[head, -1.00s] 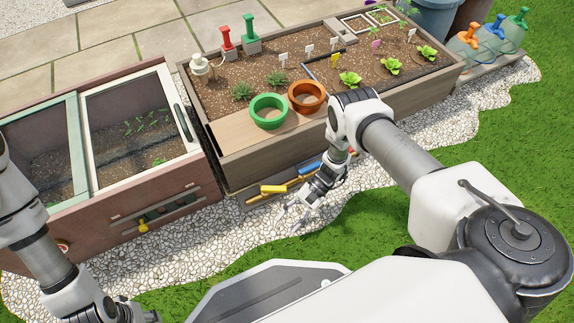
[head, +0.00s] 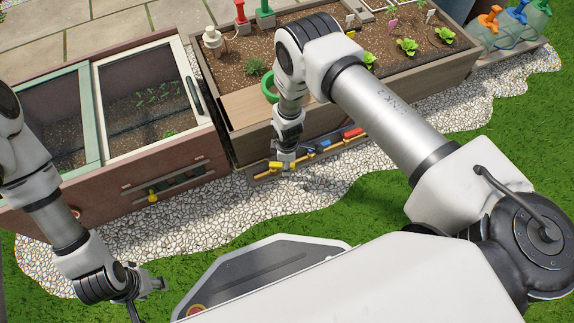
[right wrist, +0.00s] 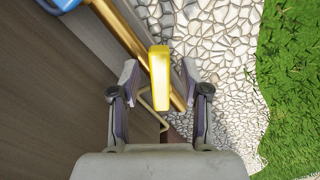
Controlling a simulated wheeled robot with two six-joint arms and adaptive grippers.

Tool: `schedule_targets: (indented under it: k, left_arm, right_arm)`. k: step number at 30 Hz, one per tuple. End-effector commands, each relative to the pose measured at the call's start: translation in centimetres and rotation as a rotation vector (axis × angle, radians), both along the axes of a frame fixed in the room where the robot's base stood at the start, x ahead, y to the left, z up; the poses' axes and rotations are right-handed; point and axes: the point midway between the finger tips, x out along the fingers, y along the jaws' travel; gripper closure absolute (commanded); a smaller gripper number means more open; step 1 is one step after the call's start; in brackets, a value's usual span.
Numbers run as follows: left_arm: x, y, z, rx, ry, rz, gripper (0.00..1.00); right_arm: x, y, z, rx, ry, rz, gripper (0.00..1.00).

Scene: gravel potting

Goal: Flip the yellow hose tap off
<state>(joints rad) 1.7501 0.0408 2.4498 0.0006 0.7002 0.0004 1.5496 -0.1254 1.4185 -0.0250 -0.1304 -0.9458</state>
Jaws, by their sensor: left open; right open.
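The yellow hose tap (head: 275,165) is a flat bright yellow lever on a brass pipe (head: 325,153) along the planter's front. My right gripper (head: 285,162) is over it and partly hides it in the head view. In the right wrist view, the yellow lever (right wrist: 160,75) stands between the two spread fingers of my right gripper (right wrist: 160,78). Gaps show on both sides of the lever, so the fingers look clear of it. My left gripper (head: 150,294) is open and empty over the grass at the lower left.
Blue (head: 320,145) and red (head: 352,133) levers sit further right on the same pipe; the blue one (right wrist: 62,3) shows in the wrist view. The wooden planter (head: 242,143) rises behind. A cold frame (head: 130,185) stands left. White gravel (head: 230,205) lies in front.

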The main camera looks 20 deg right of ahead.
Motion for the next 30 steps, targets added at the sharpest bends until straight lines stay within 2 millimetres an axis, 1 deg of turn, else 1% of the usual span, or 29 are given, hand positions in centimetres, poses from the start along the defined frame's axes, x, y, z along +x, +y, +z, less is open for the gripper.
schedule_targets:
  k: [5,8,9,20,25,30]
  left_arm:
    - [0.1,0.0,0.1,0.000,-0.001,0.000,0.54]
    - [0.1,0.0,0.1,0.000,-0.001,0.001,0.54]
    - [0.1,0.0,0.1,0.000,-0.001,0.001,0.54]
    - [0.0,0.0,0.4,0.000,-0.001,0.000,0.54]
    - [0.0,0.0,1.2,0.000,0.000,-0.001,0.54]
    - [0.0,0.0,2.1,0.000,0.001,-0.002,0.54]
  right_arm:
    - [0.0,0.0,0.1,0.000,0.000,-0.001,0.54]
    - [0.0,0.0,0.1,0.000,0.000,-0.001,0.86]
    - [0.0,0.0,0.1,0.000,0.000,-0.002,1.00]
    - [0.0,-0.1,0.2,0.000,0.001,0.015,1.00]
    - [0.3,-0.2,0.3,0.000,0.001,0.072,1.00]
    - [0.7,-0.3,0.3,0.001,0.002,0.173,1.00]
